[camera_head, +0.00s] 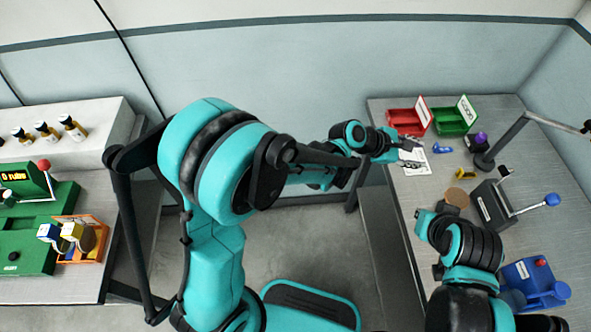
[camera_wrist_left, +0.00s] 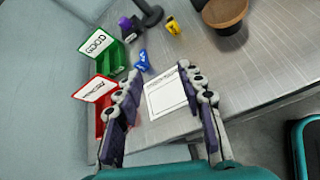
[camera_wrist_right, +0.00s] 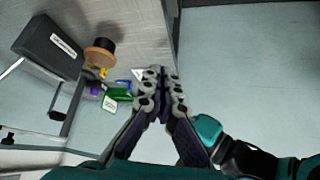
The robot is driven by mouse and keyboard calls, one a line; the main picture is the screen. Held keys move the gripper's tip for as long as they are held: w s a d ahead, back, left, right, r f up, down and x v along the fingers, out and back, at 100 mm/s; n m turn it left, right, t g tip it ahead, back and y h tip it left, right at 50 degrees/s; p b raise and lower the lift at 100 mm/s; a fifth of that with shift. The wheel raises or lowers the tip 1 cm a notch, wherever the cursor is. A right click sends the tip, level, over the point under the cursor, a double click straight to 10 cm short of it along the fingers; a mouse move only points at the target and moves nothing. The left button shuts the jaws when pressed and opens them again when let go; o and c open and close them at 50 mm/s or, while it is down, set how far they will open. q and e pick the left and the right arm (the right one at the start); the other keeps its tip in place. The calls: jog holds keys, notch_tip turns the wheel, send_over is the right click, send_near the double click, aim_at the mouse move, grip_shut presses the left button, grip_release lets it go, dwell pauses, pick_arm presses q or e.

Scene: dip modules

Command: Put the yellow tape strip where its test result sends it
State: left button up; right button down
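A small yellow piece with dark marks (camera_head: 467,175), likely the yellow tape strip, lies on the right table; it also shows in the left wrist view (camera_wrist_left: 172,26). A green bin with a "GOOD" sign (camera_head: 452,122) and a red bin with a sign too small to read (camera_head: 405,122) stand at the table's back. My left gripper (camera_head: 408,150) is open and empty above a white printed card (camera_wrist_left: 165,95), apart from the yellow piece. My right gripper (camera_wrist_right: 161,78) has its fingertips together with nothing seen between them. In the head view its fingers are hard to make out.
A round brown-topped object (camera_head: 456,197), a dark box with a blue-knobbed lever (camera_head: 492,204) and a blue device (camera_head: 533,281) occupy the right table. A green station (camera_head: 30,238) and orange rack (camera_head: 92,248) stand left.

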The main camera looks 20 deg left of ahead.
jog(key=c, duration=2)
grip_release()
jog(key=shift+s, duration=0.1)
jog(key=o, duration=0.4)
pick_arm(q)
jog(key=s+a+r+m+y, duration=0.1)
jog(key=s+a+m+y, duration=0.2)
jog(key=s+a+m, duration=0.3)
jog(key=s+a+r+m+y, duration=0.1)
jog(key=s+a+m+y, duration=0.3)
jog(key=a, duration=1.2)
jog(key=s+a+r+m+t+y, duration=0.1)
jog(key=s+a+m+y, duration=0.2)
jog(key=s+a+m, duration=0.5)
jog(key=s+a, duration=0.1)
jog(key=a, duration=0.2)
jog(key=shift+s+a, duration=0.2)
jog(key=shift+s, duration=0.2)
jog(key=shift+r, duration=0.15)
